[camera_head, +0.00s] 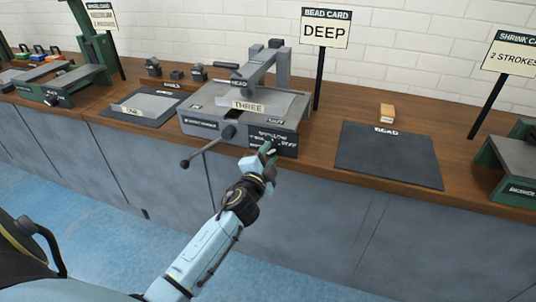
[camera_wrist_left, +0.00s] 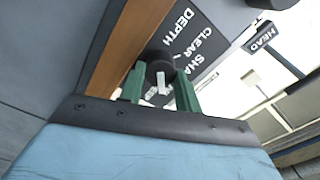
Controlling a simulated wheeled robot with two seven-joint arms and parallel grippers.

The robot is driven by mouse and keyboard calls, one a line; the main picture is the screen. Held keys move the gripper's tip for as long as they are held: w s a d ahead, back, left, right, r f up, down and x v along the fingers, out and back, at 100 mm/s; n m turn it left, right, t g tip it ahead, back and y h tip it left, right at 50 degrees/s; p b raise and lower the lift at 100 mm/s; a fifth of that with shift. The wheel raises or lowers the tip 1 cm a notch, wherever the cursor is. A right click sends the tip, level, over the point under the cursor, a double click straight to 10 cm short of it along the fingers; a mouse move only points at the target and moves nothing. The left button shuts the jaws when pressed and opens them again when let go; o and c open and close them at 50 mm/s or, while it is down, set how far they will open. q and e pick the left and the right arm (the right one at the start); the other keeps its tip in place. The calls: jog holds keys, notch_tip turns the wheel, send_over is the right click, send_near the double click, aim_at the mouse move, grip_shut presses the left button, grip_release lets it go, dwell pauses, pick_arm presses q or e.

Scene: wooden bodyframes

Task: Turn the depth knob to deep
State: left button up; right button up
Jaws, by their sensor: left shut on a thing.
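The depth knob (camera_wrist_left: 158,60) is a dark round knob with a white mark, seen in the left wrist view between the green fingers of my left gripper (camera_wrist_left: 157,78). The gripper is shut on it. The dark label panel (camera_wrist_left: 185,40) beside it reads "DEPTH", "CLEAR" and part of another word. In the head view my left gripper (camera_head: 267,152) is at the front right of the grey bead machine (camera_head: 205,122), covering the knob and part of the panel (camera_head: 287,138). A sign (camera_head: 326,29) reads "BEAD CARD DEEP". My right gripper is not in view.
A crank lever (camera_head: 208,148) sticks out from the machine's front, just left of my gripper. A plate marked "THREE" (camera_head: 247,106) lies on the machine. A dark mat (camera_head: 388,160) lies to the right, with a wooden block (camera_head: 387,113) behind it. The bench front edge runs below.

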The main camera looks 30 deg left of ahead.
pick_arm(q)
jog(key=shift+m, duration=1.1)
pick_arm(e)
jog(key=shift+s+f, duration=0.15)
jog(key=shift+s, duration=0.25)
pick_arm(q)
jog(key=o, duration=1)
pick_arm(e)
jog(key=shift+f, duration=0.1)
pick_arm(q)
jog(key=v, duration=1.3)
jog(key=shift+s+f+p, duration=0.1)
jog(key=shift+s+p, duration=0.1)
jog(key=shift+p, duration=0.1)
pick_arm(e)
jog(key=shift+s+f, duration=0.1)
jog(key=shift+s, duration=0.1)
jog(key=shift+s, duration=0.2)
